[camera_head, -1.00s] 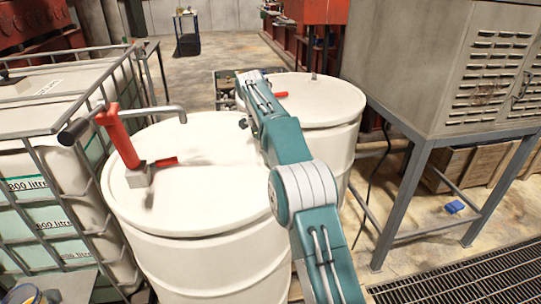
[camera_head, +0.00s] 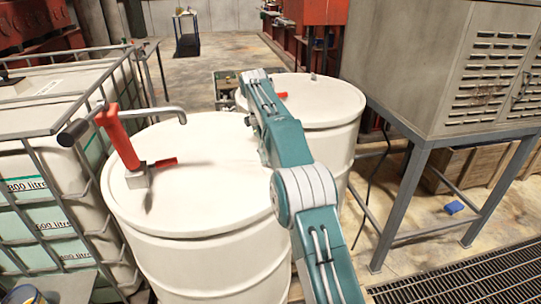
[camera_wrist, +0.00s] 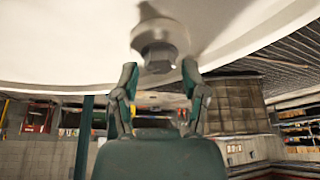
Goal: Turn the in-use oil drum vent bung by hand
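The front cream drum (camera_head: 190,195) has a red hand pump (camera_head: 120,140) with a bent grey spout on its lid. A second cream drum (camera_head: 325,105) stands behind it to the right. In the wrist view, a bung (camera_wrist: 158,45) with a round pale flange and a grey hexagonal head stands out from a pale drum lid (camera_wrist: 75,40). My gripper (camera_wrist: 160,74) is open, its fingertips apart on either side of the hexagonal head's outer end. I cannot tell whether they touch it. In the head view my arm hides most of the gripper and the bung.
A caged liquid tank (camera_head: 45,200) stands close at the left of the front drum. A grey louvred cabinet (camera_head: 440,70) on a steel frame stands at the right. A floor grating (camera_head: 460,280) lies at the lower right. Open floor (camera_head: 225,50) lies behind the drums.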

